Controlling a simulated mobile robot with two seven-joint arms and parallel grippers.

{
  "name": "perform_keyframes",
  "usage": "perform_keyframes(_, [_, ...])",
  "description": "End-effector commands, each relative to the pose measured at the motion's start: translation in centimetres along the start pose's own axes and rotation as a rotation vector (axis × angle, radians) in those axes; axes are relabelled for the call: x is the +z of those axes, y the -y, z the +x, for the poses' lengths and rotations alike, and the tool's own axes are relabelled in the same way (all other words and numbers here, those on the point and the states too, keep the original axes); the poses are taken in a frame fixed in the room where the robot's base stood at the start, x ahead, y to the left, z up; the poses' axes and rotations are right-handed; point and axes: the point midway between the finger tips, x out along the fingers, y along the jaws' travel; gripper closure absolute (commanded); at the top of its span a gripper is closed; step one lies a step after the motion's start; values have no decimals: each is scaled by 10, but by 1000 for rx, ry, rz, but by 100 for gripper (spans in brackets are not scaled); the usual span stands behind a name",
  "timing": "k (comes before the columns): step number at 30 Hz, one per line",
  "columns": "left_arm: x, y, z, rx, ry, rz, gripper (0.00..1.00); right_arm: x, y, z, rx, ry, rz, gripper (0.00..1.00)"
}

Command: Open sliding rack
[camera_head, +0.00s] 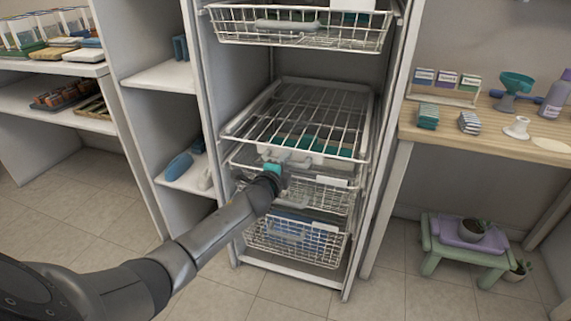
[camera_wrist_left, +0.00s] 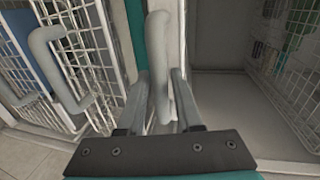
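The sliding rack (camera_head: 310,112) is a flat wire shelf in the middle of the tall white cabinet, with a pale front plate and a grey handle (camera_head: 287,157). Its front edge lies near the cabinet's front posts; how far out it stands is hard to tell. My left gripper (camera_head: 277,170) is at this handle. In the left wrist view, the grey handle bar (camera_wrist_left: 161,55) runs between the two fingers of my left gripper (camera_wrist_left: 162,80), which look closed against it. My right gripper is out of both views.
A wire basket (camera_head: 300,28) hangs above the rack, and two more (camera_head: 325,195) (camera_head: 295,243) sit below it. A wooden table (camera_head: 490,122) and a green stool (camera_head: 465,255) stand at right. Open shelves are at left. Floor before the cabinet is clear.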

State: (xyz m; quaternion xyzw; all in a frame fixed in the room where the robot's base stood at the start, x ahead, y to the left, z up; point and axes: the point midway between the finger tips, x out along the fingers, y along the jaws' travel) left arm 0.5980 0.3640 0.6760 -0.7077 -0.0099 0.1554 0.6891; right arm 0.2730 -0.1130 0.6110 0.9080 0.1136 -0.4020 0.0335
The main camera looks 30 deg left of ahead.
Motion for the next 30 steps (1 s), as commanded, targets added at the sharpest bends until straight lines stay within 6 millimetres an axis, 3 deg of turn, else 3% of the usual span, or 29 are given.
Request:
perform_keyframes(5, [0, 0, 0, 0, 0, 0, 67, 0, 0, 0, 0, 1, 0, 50])
perform_keyframes(14, [0, 0, 0, 0, 0, 0, 100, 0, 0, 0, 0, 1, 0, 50])
perform_keyframes(30, [0, 0, 0, 0, 1, -1, 100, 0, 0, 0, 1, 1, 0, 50])
